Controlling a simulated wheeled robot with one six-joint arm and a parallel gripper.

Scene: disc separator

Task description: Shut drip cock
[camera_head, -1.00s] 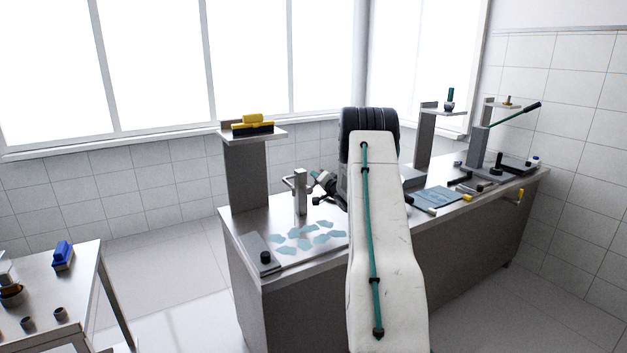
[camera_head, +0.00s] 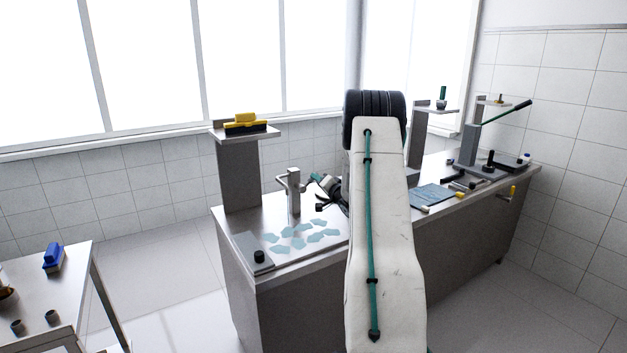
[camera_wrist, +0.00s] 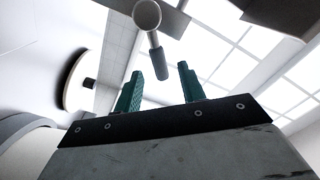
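A short metal post with a side handle (camera_head: 293,190) stands on the bench; I cannot tell if it is the drip cock. My gripper (camera_head: 321,190) is just right of it in the head view, partly hidden behind my arm. In the wrist view my gripper (camera_wrist: 164,88) shows two teal fingers spread apart with nothing between their pads. A small lever with a pale round end (camera_wrist: 147,14) and a dark grey grip (camera_wrist: 159,63) shows beyond the fingers, its grip end appearing between the tips. I cannot tell whether it touches them.
The bench (camera_head: 290,262) holds flat blue pieces (camera_head: 300,236) and a plate with a black knob (camera_head: 259,256). A pedestal with a yellow-handled brush (camera_head: 246,122) stands behind. Tools and a blue mat (camera_head: 433,195) lie right. A side table (camera_head: 75,268) is at left.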

